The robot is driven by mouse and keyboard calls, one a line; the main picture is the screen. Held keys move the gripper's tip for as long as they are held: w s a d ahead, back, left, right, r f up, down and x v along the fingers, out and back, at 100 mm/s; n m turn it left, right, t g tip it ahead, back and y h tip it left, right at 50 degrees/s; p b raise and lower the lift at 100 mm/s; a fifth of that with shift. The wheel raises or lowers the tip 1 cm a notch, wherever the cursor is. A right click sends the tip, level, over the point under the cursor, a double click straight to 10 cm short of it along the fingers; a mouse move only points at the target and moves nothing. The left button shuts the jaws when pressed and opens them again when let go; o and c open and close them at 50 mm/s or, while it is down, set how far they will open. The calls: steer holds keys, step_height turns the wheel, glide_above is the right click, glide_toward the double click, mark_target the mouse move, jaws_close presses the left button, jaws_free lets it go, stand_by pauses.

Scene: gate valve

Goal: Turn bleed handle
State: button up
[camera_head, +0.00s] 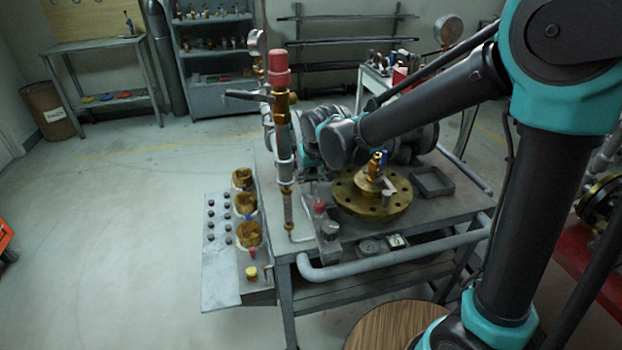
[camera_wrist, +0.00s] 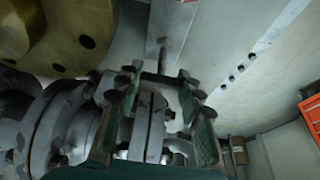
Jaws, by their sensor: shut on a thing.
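My gripper (camera_wrist: 158,92) shows in the wrist view, with a green-padded finger on each side. A small dark crossbar on a grey stem (camera_wrist: 162,58), which looks like the bleed handle, spans the space between the fingertips. The jaws are shut on it, though the exact contact is hard to make out. Grey flanged valve parts (camera_wrist: 145,125) show below and between the fingers. In the head view my arm reaches left across the bench to the grey valve body (camera_head: 422,138). My fingers and the handle are not clear there, partly behind the upright pipe (camera_head: 283,140).
The upright pipe carries a red cap (camera_head: 279,68) and a dark side lever (camera_head: 245,95). A brass flange (camera_head: 372,195) and an open tray (camera_head: 433,182) occupy the bench (camera_head: 420,215). Brass cups (camera_head: 248,234) stand on a side shelf.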

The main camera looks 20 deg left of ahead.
steer(key=o, duration=1.2)
steer(key=v, duration=1.2)
